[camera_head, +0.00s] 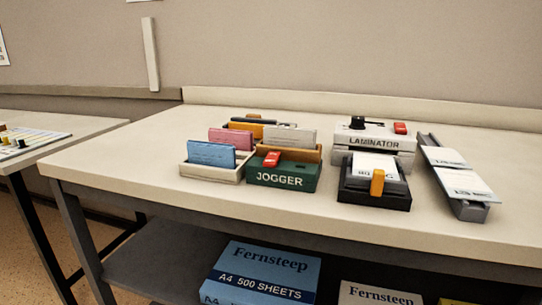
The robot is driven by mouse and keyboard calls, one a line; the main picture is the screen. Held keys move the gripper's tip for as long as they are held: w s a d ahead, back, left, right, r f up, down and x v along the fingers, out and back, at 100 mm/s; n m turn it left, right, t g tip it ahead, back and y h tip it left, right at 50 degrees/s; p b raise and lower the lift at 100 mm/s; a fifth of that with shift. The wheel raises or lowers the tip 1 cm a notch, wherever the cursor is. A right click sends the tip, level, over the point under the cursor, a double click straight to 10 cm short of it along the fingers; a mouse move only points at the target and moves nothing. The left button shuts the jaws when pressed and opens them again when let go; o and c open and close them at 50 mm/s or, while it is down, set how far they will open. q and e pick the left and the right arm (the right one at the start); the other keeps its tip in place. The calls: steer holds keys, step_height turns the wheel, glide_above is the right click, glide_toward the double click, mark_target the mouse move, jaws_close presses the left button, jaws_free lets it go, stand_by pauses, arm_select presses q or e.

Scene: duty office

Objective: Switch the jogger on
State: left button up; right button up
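The jogger (283,177) is a dark green box with its name in white on the front. It stands at the front of the table, left of centre. A red rocker switch (271,159) sits on its top near the front left. I cannot tell from this view which way the switch is tipped. A tan tray (312,155) with a grey-white stack (290,138) is on or just behind the jogger. Neither of my grippers is in view.
A tray with blue (211,154) and pink (231,138) stacks stands close left of the jogger. To the right are a laminator (374,143) with a red switch (400,128), a black device with an orange lever (377,183) and a grey rail (470,210). The table's front left (120,165) is clear.

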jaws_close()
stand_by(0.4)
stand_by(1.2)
